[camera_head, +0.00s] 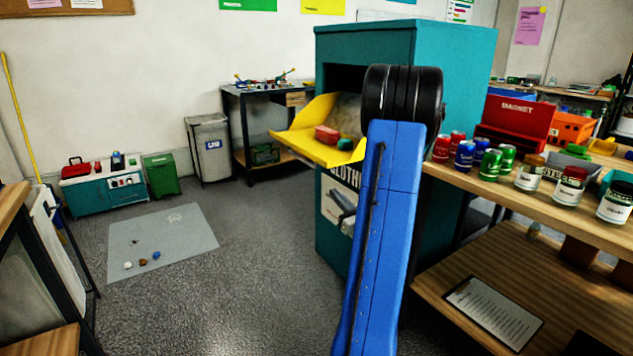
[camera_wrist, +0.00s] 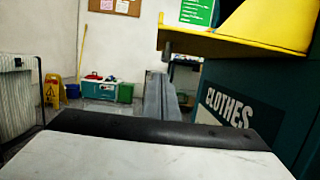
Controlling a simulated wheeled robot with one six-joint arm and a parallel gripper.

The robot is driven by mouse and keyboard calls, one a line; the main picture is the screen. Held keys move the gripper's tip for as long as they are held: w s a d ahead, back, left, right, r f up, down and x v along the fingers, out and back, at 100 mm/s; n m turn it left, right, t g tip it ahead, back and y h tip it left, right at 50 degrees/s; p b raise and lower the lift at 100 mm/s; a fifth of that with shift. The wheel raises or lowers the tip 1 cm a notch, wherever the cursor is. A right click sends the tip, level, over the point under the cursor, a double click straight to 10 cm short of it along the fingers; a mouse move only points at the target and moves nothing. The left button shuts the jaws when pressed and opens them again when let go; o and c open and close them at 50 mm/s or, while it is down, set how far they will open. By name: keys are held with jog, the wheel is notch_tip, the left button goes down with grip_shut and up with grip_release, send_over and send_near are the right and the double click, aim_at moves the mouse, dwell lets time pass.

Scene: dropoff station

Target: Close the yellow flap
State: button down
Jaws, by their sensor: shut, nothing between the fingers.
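The yellow flap (camera_head: 300,142) stands open, jutting out from the front of the teal clothes bin (camera_head: 455,75). A red item (camera_head: 327,134) and a green item (camera_head: 345,145) lie on it, with a pale bundle behind. In the wrist view the flap (camera_wrist: 235,45) shows at the upper right, above the bin's CLOTHES label (camera_wrist: 228,108). My gripper (camera_head: 342,203) is below the flap, in front of the bin; its shut, empty fingers also show in the wrist view (camera_wrist: 160,95). It appears apart from the flap. My blue arm hides part of the bin's opening.
A wooden table (camera_head: 460,183) with cans and jars stands close at the right. A black workbench (camera_head: 235,120) and a grey bin (camera_head: 209,148) stand behind at the left. The floor left of the clothes bin is mostly clear, with a grey mat (camera_head: 180,235) holding small items.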

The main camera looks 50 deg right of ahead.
jog(key=w+d+r, duration=0.2)
jog(key=w+r, duration=0.4)
jog(key=w, duration=0.3)
jog(key=shift+r, duration=0.2)
jog(key=shift+w+d, duration=0.1)
